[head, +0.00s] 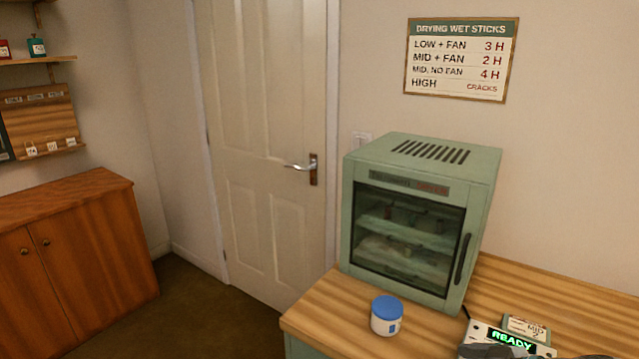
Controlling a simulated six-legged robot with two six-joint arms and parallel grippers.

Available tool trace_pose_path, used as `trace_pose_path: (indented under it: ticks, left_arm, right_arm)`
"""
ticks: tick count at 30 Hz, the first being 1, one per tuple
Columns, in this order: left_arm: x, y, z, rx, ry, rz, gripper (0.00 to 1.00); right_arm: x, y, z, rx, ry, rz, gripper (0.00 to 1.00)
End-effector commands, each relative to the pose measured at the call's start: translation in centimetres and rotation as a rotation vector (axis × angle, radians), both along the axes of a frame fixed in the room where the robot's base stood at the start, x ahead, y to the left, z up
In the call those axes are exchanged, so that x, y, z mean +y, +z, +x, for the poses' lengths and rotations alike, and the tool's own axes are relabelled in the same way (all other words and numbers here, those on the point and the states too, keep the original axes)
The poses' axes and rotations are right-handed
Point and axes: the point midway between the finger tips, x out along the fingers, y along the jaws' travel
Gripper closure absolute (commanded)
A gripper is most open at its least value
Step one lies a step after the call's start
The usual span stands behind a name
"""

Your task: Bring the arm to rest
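Dark grey parts, which look like part of one of my arms (487,351), show at the bottom edge on the right, in front of a control box. Only their tops are in the picture, so I cannot make out fingertips or whether a gripper there is open or shut. No left gripper shows. Nothing is seen held.
A green drying cabinet (473,200), its glass door shut, stands on the wooden worktop (325,309). A white jar with a blue lid (386,315) stands before it. The control box (513,340) reads READY. A wooden cupboard (95,265) stands left of a closed door (265,150).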

Motion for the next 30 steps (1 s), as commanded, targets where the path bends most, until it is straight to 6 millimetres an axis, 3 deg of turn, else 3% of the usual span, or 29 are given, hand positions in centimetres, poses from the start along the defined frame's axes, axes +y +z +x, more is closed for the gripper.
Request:
trace_pose_path:
  ticks: [3,11,20,26,30]
  left_arm:
    - [0.0,0.0,0.0,0.0,0.0,0.0,0.57]
    - [0.0,0.0,0.0,0.0,0.0,0.0,0.57]
    - [0.0,0.0,0.0,0.0,0.0,0.0,0.57]
    - [0.0,0.0,0.0,0.0,0.0,0.0,0.57]
    - [0.0,0.0,0.0,0.0,0.0,0.0,0.57]
  right_arm:
    - [0.1,0.0,0.1,0.0,0.003,0.0,0.0]
    - [5.5,-5.5,-0.3,0.141,0.089,0.092,0.0]
    - [12.5,-12.7,-2.1,0.406,-0.052,0.337,0.0]
    - [16.0,-19.9,-5.5,0.641,-0.286,0.413,0.0]
    - [16.5,-25.9,-10.5,0.838,-0.507,0.344,0.0]
